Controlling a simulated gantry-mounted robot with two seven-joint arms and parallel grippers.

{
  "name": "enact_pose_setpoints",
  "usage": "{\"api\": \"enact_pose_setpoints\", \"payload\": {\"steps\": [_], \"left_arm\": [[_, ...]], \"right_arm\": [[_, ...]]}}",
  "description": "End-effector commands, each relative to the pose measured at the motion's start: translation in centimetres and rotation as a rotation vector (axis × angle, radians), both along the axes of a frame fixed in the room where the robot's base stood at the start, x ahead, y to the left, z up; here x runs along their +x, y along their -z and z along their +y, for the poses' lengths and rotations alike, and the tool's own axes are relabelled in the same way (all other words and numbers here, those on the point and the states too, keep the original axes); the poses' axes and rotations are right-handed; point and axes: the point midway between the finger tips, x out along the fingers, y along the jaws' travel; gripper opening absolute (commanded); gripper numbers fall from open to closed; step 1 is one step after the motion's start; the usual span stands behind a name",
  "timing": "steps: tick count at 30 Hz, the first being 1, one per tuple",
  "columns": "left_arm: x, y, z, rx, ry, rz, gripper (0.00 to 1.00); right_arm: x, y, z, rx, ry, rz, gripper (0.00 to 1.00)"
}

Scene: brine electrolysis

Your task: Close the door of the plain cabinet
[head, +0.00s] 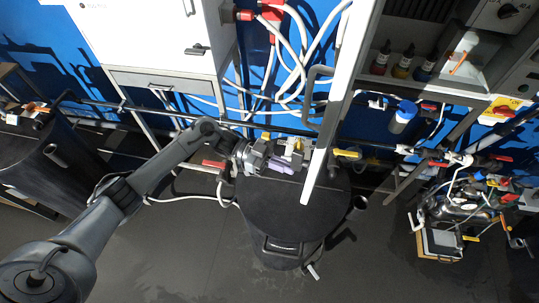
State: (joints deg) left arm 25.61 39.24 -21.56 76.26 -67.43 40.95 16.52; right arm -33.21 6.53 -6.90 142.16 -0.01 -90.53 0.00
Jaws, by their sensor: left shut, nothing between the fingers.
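A white door (332,110) stands open and shows nearly edge-on in the middle of the head view, with a grey handle (316,88) on its left face. It stands at the left side of an open cabinet (451,84) with bottles inside; where it is hinged is hard to see. My left gripper (291,165) is shut and empty. It is left of the door's lower end, above a black drum; whether it touches the door I cannot tell. My right gripper is not in view.
A white cabinet (150,35) with a shut front is at the upper left. Several hoses (285,45) hang behind the door. The black round drum (285,212) stands below my gripper. Equipment (455,205) stands at the right. The floor at the front is clear.

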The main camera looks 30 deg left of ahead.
Motion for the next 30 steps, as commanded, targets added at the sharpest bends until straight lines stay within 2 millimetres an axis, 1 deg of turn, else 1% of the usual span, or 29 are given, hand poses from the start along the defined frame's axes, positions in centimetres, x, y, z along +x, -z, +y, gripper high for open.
{"api": "enact_pose_setpoints", "payload": {"steps": [1,3,9,15,25,30], "left_arm": [[0.1,-0.4,-0.9,-0.004,0.001,-0.001,0.0],[0.3,-0.3,-1.8,-0.002,0.001,0.0,0.0],[0.6,-0.1,-3.5,-0.001,0.0,0.0,0.0],[0.7,0.0,-3.9,0.0,-0.001,0.0,0.0],[0.7,0.0,-4.0,0.0,-0.001,-0.001,0.0],[0.8,-0.1,-5.0,-0.002,-0.015,-0.001,0.0]], "right_arm": [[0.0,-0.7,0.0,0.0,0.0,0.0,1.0],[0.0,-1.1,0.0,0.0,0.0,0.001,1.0],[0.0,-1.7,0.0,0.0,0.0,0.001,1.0],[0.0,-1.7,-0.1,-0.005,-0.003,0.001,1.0],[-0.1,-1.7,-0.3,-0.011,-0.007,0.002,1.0],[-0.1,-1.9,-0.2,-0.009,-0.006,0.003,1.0]]}}
